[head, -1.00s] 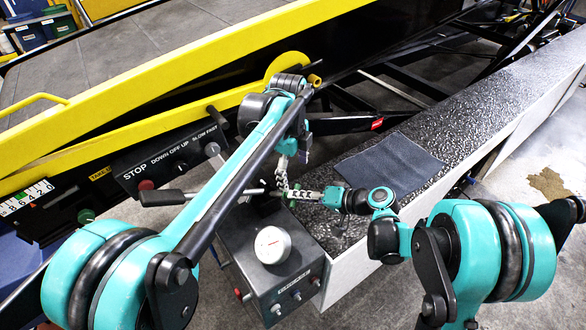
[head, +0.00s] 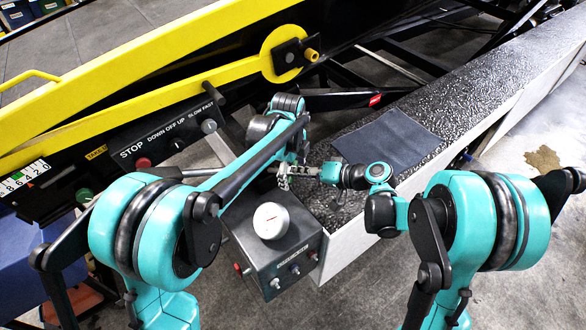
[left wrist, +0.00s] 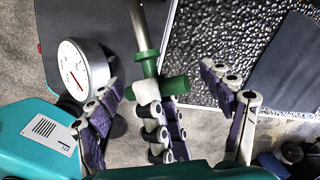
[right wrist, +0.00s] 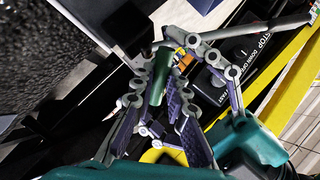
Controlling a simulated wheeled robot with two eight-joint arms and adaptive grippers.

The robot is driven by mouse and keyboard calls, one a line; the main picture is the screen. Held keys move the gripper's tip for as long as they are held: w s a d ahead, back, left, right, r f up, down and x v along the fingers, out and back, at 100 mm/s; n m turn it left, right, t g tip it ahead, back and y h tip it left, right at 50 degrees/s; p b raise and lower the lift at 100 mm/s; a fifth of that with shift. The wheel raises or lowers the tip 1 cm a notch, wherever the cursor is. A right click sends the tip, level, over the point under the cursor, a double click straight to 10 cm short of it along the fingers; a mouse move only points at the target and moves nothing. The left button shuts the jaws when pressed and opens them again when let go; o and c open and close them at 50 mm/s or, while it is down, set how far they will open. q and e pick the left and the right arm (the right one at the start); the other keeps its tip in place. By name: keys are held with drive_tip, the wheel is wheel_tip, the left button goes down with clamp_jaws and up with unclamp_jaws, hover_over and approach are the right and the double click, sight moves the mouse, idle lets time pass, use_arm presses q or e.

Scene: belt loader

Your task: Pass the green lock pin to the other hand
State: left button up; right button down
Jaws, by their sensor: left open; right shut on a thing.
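The green lock pin (left wrist: 176,86) has a green crossbar, a green collar and a grey shaft running toward the top in the left wrist view. My right gripper (head: 308,171) is shut on its green crossbar, which shows as a green bar between its fingers in the right wrist view (right wrist: 158,75). My left gripper (head: 284,178) hangs over the pin from above. In the head view the left gripper and arm hide most of the pin.
A dark control box (head: 285,263) with a round white gauge (head: 270,220) stands just below the grippers. A textured black deck (head: 470,110) with a dark mat (head: 388,139) lies to the right. A yellow rail (head: 120,85) and STOP panel (head: 165,140) are at left.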

use_arm(q)
drive_tip(key=c, duration=1.3)
use_arm(e)
drive_tip(key=c, duration=1.8)
unclamp_jaws()
drive_tip(key=shift+s+a, duration=0.1)
use_arm(q)
drive_tip(key=shift+c, duration=0.7)
use_arm(e)
drive_tip(key=o, duration=0.4)
drive_tip(key=shift+c, duration=0.2)
